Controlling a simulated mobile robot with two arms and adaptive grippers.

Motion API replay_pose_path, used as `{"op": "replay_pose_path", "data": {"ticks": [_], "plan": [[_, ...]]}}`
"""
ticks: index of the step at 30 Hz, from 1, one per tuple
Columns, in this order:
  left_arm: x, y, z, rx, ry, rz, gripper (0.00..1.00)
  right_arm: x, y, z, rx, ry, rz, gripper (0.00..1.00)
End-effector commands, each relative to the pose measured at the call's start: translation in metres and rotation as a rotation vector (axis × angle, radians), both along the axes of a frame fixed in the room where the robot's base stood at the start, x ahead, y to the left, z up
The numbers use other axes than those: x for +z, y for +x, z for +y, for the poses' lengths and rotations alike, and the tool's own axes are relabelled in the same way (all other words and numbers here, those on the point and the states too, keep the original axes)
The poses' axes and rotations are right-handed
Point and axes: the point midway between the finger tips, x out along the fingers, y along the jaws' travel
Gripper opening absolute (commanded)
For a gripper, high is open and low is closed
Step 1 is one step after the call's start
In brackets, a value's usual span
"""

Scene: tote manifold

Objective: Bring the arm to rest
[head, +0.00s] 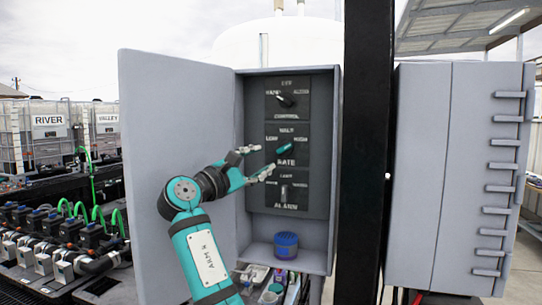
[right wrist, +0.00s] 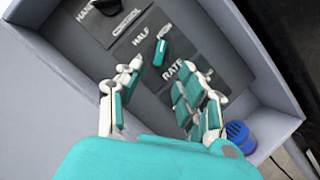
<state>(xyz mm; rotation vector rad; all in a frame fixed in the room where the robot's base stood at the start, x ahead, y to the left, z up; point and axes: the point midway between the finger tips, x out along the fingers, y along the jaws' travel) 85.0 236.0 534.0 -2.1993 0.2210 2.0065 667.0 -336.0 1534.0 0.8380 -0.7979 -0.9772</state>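My right arm, teal and grey, rises from the bottom of the head view and bends right into an open grey control cabinet (head: 335,180). Its gripper (head: 259,162) is open and empty, its fingers spread in front of the control panel. In the right wrist view the gripper (right wrist: 165,88) also shows open fingers with nothing between them. A teal knob (head: 283,149) on the RATE plate sits just beyond the fingertips; it appears apart from them in the wrist view (right wrist: 160,50). My left gripper is not in view.
The cabinet door (head: 150,110) stands open behind the arm at left. A black CONTROL knob (head: 286,100) is above and an ALARM switch (head: 284,191) below. A blue cup-like object (head: 286,246) sits on the cabinet floor. A black post (head: 366,150) stands to the right.

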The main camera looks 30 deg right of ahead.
Motion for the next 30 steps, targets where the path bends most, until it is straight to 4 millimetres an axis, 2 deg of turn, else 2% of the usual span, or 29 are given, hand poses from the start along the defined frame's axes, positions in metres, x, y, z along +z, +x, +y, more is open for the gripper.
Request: {"op": "replay_pose_path", "data": {"ticks": [6, 23, 26, 29, 30], "plan": [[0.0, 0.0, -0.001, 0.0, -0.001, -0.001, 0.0, -0.004, -0.007, 0.018, 0.0, 0.001, -0.001, 0.38], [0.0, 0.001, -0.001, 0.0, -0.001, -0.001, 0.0, -0.008, -0.007, 0.018, 0.003, 0.007, -0.001, 0.38], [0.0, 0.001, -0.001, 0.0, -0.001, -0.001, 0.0, -0.033, -0.003, 0.015, 0.026, 0.047, -0.006, 0.38], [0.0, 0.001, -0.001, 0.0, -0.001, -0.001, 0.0, -0.087, 0.001, 0.008, 0.075, 0.139, -0.023, 0.38], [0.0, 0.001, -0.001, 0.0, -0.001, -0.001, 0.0, -0.115, 0.001, 0.005, 0.099, 0.19, -0.032, 0.38]]}}
